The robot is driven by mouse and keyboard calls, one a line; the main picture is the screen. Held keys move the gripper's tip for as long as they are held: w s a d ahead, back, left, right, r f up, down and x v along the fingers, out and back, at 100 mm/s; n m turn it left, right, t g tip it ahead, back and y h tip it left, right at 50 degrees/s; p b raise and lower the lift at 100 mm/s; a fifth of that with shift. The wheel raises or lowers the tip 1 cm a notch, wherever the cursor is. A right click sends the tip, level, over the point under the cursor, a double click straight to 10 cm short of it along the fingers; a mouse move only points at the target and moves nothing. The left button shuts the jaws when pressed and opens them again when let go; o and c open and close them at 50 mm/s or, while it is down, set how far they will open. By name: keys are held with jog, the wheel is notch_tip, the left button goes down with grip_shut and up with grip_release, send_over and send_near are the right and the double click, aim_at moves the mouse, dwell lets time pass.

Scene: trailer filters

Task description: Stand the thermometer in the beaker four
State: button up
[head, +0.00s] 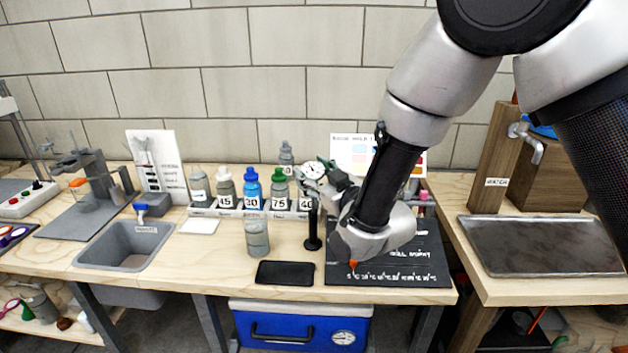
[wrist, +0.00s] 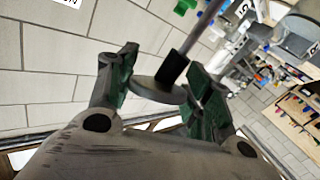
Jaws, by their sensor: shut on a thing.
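The dial thermometer (head: 313,170) has a round white face and is raised above the back of the bench, in front of the wall. My gripper (head: 322,176) is shut on its dial head. In the wrist view, the green-padded fingers of my gripper (wrist: 163,87) sit on either side of the grey dial. The thermometer's black collar and metal stem (wrist: 206,28) run away from the fingers. A grey cylindrical vessel (head: 257,238) stands alone in front of the bottle row; I cannot read a four on it. No beaker marked four is clear; my arm hides part of the right side.
Several numbered bottles (head: 252,190) stand in a rack along the back. A black post on a round base (head: 313,230) stands below my gripper. A black mat (head: 286,273), a dark lettered board (head: 400,262) and a sink (head: 122,246) are nearby.

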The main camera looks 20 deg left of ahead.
jog(key=shift+r, duration=2.6)
